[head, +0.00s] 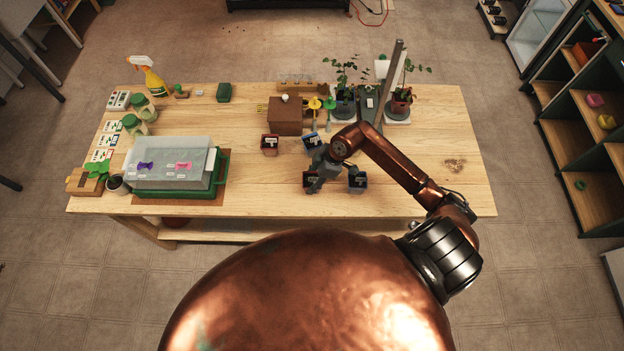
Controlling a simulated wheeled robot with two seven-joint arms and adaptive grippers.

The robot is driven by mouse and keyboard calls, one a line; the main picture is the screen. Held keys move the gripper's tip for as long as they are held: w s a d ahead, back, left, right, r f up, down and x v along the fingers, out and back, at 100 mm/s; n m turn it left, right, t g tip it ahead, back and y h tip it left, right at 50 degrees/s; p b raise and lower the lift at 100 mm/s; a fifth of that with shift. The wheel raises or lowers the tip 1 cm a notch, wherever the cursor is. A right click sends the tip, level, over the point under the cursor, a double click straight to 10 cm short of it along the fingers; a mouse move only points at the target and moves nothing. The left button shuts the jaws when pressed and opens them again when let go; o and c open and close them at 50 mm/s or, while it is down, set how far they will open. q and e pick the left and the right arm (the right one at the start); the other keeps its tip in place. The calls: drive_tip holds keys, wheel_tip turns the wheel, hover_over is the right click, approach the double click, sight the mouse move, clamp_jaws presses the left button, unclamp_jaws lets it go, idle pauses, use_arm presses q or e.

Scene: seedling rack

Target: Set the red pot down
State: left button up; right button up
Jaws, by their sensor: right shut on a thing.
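My right gripper (316,180) reaches down over the front middle of the table and is shut on a small dark red pot (309,182). The gripper partly covers this pot, and I cannot tell whether its base touches the tabletop. Another red pot (270,145) stands to the upper left, apart from the gripper. A blue pot (357,182) stands just right of the gripper, and another blue pot (311,142) stands behind it. My left gripper is not in view.
A propagator with a clear lid (168,160) and green tray (222,178) fills the left of the wooden table (455,130). A brown box (284,112) stands behind the pots. Potted plants and a grey post (393,80) stand at the back right. The table's right end is clear.

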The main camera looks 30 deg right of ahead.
drive_tip(key=o, duration=1.2)
drive_tip(key=shift+o, duration=0.2)
drive_tip(key=v, duration=1.2)
drive_tip(key=shift+s, duration=0.1)
